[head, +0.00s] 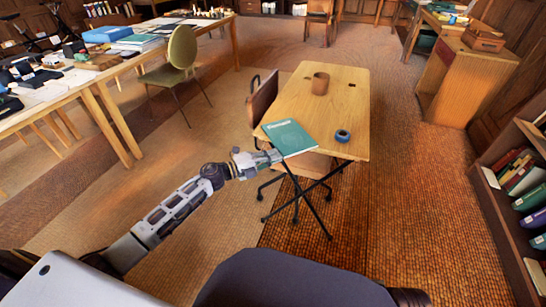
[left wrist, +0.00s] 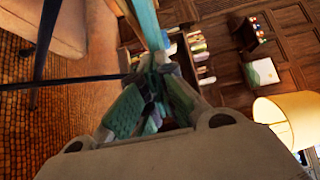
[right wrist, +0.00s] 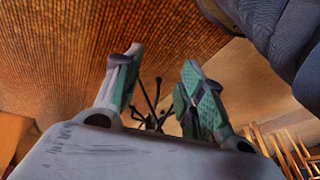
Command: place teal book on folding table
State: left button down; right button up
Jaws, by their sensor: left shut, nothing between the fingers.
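The teal book (head: 289,138) lies flat on the near-left corner of the wooden folding table (head: 325,115); its near corner appears to reach the table's edge. In the left wrist view a teal strip, seemingly the book's edge (left wrist: 147,22), runs just beyond the fingertips. My left gripper (head: 276,156) is at the book's near edge, its fingers closed together with nothing between them. It also shows in the left wrist view (left wrist: 155,70); whether it touches the book is unclear. My right gripper (right wrist: 160,72) is open and empty, seen only in the right wrist view.
A brown mug (head: 320,83) and a blue tape roll (head: 342,136) stand on the folding table, with bare wood between. A chair (head: 263,97) stands at its left side. A bookshelf (head: 510,215) is at the right, a long cluttered table (head: 100,78) at the left.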

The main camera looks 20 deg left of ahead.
aim_at(278, 145)
pick_arm(q)
jog(key=shift+w, duration=0.1)
jog(key=shift+w+d, duration=0.1)
jog(key=shift+w, duration=2.85)
pick_arm(e)
jog(key=shift+r, duration=0.5)
jog(key=shift+f, duration=0.15)
pick_arm(q)
jog(key=shift+s, duration=0.1)
pick_arm(e)
jog(key=shift+s, duration=0.1)
